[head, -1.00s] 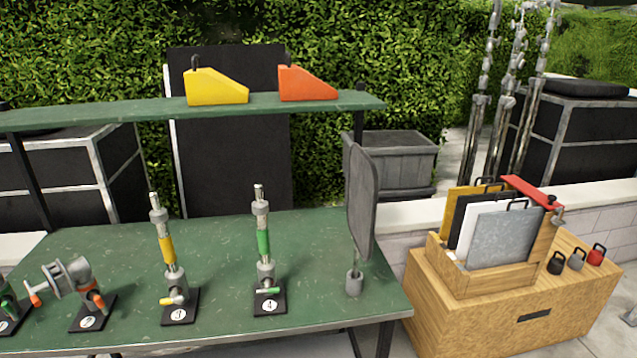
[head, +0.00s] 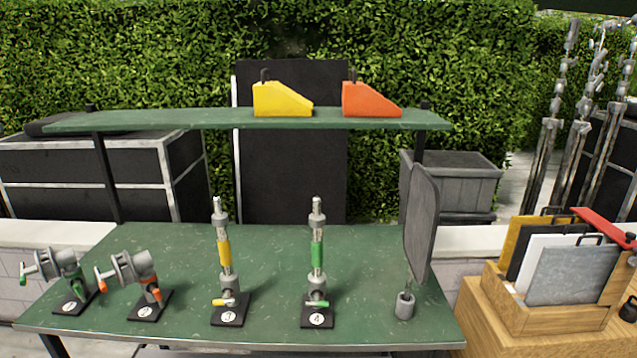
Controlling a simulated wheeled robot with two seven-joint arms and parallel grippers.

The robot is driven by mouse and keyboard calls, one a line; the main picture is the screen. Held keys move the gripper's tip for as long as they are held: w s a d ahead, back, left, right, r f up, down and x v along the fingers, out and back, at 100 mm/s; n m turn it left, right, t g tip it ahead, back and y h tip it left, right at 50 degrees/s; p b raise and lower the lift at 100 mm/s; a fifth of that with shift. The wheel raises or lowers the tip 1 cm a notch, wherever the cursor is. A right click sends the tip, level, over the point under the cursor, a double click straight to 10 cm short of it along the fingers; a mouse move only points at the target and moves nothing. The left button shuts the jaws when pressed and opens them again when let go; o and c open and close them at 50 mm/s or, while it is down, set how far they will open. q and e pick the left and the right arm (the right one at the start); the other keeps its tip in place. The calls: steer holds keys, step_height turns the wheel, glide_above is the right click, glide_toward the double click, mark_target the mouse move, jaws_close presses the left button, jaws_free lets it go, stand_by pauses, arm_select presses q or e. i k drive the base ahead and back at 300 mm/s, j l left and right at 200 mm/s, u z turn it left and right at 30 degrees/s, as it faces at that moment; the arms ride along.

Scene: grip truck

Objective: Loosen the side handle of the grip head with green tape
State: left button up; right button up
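The grip head with green tape (head: 66,268) stands at the far left of the green table, on a small black base with a round white label. It is a grey metal clamp head with a green-tipped handle (head: 24,274) sticking out to the left and a green part low on its right. Beside it stands a similar grip head with orange tape (head: 133,270). A separate upright post with green tape (head: 317,257) stands on a black base marked 4, with a green-tipped handle near its foot. Neither of my grippers shows.
A post with yellow tape (head: 224,254) and a grey paddle-shaped panel (head: 421,225) also stand on the table (head: 270,290). A shelf (head: 200,120) above carries a yellow wedge (head: 281,99) and an orange wedge (head: 370,99). A wooden crate (head: 560,319) of panels is at right.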

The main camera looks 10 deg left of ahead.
mark_target(78, 287)
steer(key=u, duration=1.85)
steer(key=z, duration=0.4)
